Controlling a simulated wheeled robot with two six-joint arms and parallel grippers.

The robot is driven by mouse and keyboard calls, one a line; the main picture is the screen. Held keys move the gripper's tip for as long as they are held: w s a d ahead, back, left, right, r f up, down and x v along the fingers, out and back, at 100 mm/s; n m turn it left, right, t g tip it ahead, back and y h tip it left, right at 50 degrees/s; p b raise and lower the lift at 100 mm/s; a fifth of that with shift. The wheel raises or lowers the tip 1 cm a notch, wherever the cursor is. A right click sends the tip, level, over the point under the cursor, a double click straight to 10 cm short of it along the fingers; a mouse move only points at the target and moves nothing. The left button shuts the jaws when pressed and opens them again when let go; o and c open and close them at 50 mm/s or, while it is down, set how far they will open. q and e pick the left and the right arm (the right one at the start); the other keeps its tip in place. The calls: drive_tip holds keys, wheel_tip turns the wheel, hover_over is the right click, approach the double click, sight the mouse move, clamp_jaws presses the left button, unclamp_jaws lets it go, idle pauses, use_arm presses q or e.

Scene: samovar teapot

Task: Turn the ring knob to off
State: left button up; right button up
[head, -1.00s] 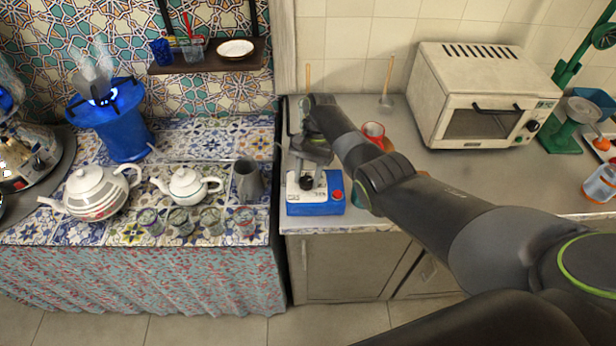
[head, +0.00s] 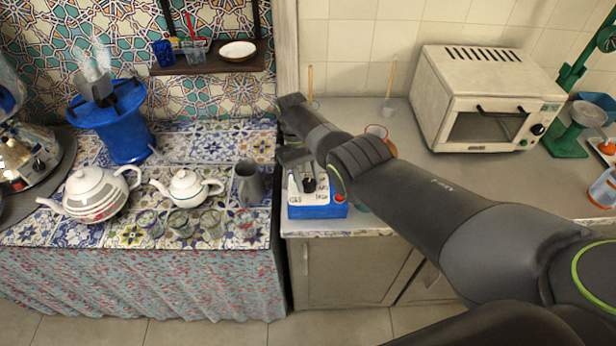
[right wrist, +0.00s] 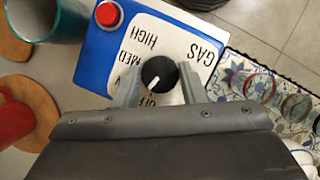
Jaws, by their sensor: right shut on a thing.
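The black knob (right wrist: 158,73) sits on the white label panel of a blue control box (right wrist: 97,60), which also shows in the head view (head: 318,211). Its white mark points to the OFF label, partly covered by my gripper. My right gripper (right wrist: 160,84) is shut on the knob, one finger on each side. In the head view the knob (head: 309,184) shows just in front of the gripper. The blue gas burner (head: 118,128) stands on the tiled counter at left, with no flame visible and pale wisps above it. My left gripper is out of view.
A red button (right wrist: 108,14) is on the box beside the panel. A red cup (head: 376,132) stands behind my right arm. A white toaster oven (head: 487,97) is at right. Teapots (head: 187,187), a grey jug (head: 249,183) and several glasses stand left of the box.

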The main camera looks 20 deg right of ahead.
drive_tip(key=shift+a+r+n+t+h+p, duration=0.1)
drive_tip(key=shift+n+t+h+p, duration=0.3)
drive_tip(key=shift+n, duration=1.1)
drive_tip(key=o, duration=1)
